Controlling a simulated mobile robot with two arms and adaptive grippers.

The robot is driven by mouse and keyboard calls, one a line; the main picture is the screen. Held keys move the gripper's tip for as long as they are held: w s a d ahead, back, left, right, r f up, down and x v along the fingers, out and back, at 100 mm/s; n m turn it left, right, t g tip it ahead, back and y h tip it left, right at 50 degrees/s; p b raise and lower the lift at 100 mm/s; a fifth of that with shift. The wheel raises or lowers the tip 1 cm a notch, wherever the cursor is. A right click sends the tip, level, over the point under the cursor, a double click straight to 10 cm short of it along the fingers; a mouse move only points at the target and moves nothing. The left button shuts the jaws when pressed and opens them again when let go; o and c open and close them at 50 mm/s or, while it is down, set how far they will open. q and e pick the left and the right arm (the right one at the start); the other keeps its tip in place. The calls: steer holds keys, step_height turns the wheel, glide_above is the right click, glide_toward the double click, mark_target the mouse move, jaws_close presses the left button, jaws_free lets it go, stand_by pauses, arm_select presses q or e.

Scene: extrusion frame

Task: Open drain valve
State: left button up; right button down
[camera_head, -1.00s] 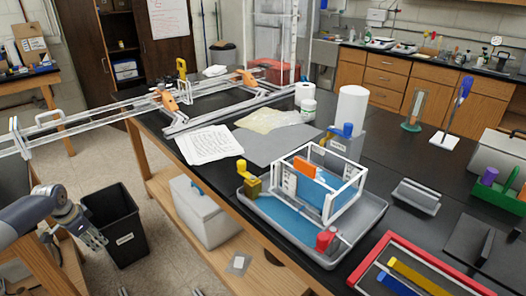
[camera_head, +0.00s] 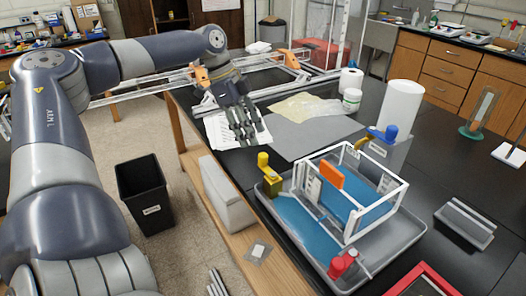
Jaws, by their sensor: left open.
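A grey tray (camera_head: 405,247) with blue liquid holds a white-framed tank (camera_head: 347,236) with an orange plate (camera_head: 331,175). Three coloured valve-like fittings show: a yellow one (camera_head: 264,163) at the tray's left corner, a red one (camera_head: 341,264) at its front edge, and a blue one (camera_head: 390,133) on a grey labelled block behind. I cannot tell from labels which is the drain valve. My left gripper (camera_head: 248,138) is open and empty, pointing down over the written paper (camera_head: 221,131), behind and left of the yellow fitting and apart from it. My right gripper is not in view.
A white cylinder (camera_head: 400,104), a paper roll (camera_head: 350,82) and a white jar (camera_head: 351,100) stand behind the tank. A grey angled block (camera_head: 465,222) sits right of the tray. A black bin (camera_head: 144,192) stands on the floor.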

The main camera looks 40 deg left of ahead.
mark_target(262, 155)
arm_select(q)
steer(key=x, duration=0.7)
steer(key=shift+w+f+p, duration=0.15)
steer(key=shift+f+p, duration=0.15)
steer(key=shift+c, duration=0.2)
jaws_close()
